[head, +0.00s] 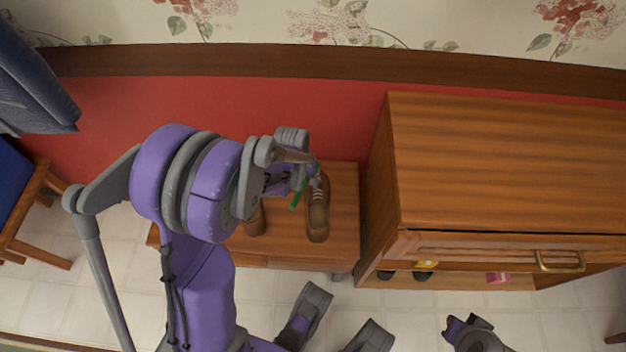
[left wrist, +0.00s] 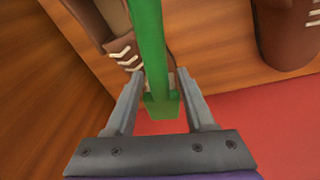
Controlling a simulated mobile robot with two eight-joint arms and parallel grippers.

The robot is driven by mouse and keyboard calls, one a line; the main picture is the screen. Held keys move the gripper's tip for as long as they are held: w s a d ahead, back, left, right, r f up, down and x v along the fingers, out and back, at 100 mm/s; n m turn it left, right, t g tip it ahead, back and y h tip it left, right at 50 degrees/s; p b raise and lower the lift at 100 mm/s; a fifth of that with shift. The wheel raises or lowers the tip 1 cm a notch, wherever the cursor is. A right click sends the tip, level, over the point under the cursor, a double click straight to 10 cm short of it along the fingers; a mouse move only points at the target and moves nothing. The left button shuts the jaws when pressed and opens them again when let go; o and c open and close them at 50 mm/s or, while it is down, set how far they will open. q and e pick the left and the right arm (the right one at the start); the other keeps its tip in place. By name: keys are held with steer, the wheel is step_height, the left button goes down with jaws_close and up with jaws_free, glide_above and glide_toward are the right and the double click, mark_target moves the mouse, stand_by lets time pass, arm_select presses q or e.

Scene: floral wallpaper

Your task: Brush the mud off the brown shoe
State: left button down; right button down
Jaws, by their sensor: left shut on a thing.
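My left gripper (head: 300,182) is shut on a green brush (head: 298,197). In the left wrist view its fingers (left wrist: 158,92) close on the green brush handle (left wrist: 149,40), whose head is not clearly seen. The brown shoe (head: 318,222) with pale laces stands on a low wooden bench, just beside and under the brush. A second brown shoe (head: 256,220) stands to its left, partly hidden by my arm. The left wrist view shows one laced shoe (left wrist: 118,48) behind the handle and another at the upper right (left wrist: 287,38). I cannot make out mud. My right gripper is not recognisable.
The wooden bench (head: 345,205) stands against a red wall. A larger wooden cabinet (head: 500,160) with a brass handle rises close on its right, with small items on its lower shelf. A wooden chair (head: 35,220) is at the left. Pale tiled floor lies in front.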

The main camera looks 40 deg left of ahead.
mark_target(321, 187)
arm_select(q)
steer(key=shift+f, duration=0.15)
steer(key=shift+w+d+f+b, duration=0.1)
steer(key=shift+w+d, duration=0.25)
steer(key=shift+d, duration=0.2)
steer(key=shift+w+d+r+b, duration=0.1)
steer(key=shift+w+d, duration=0.25)
steer(key=shift+d, duration=0.25)
steer(key=shift+w+d+f+b, duration=0.1)
steer(key=shift+w+d, duration=0.25)
steer(key=shift+d, duration=0.2)
steer(key=shift+w+a+r+p, duration=0.2)
steer(key=shift+r+p, duration=0.4)
steer(key=shift+r, duration=0.35)
steer(key=shift+w+a+r+p, duration=0.2)
steer(key=shift+r+p, duration=0.4)
steer(key=shift+r, duration=0.4)
steer(key=shift+w+a+r+p, duration=0.1)
steer(key=shift+w+r+p, duration=0.15)
steer(key=shift+r+p, duration=0.55)
steer(key=shift+r, duration=0.25)
steer(key=shift+w+a+r+p, duration=0.15)
steer(key=shift+r+p, duration=0.2)
steer(key=shift+r, duration=0.35)
steer(key=shift+w+a+r+p, duration=0.15)
steer(key=shift+r+p, duration=0.2)
steer(key=shift+r, duration=0.3)
steer(key=shift+d, duration=0.1)
